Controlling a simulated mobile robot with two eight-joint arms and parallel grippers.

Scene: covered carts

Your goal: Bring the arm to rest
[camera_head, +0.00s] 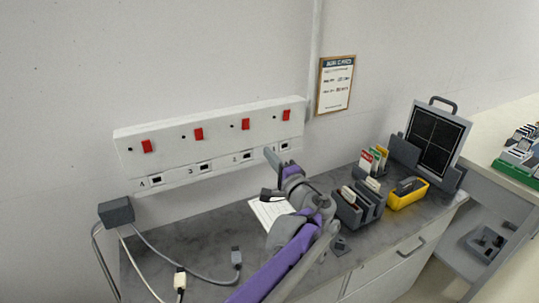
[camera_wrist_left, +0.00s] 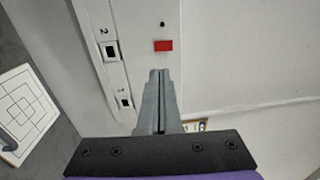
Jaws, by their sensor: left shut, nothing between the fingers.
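My left gripper (camera_head: 270,155) is shut and empty. It is raised in front of the right part of the white wall panel (camera_head: 215,150), over the grey worktop (camera_head: 205,235). Its purple arm comes up from the bottom of the head view. In the left wrist view the closed fingers (camera_wrist_left: 160,76) point at the panel just below a red switch (camera_wrist_left: 163,46). I cannot tell whether the fingertips touch the panel. My right gripper is not in view.
Several red switches and dark sockets line the panel. A grey box (camera_head: 116,212) with cables hangs at the worktop's left. A white sheet (camera_head: 268,212) lies behind the arm.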

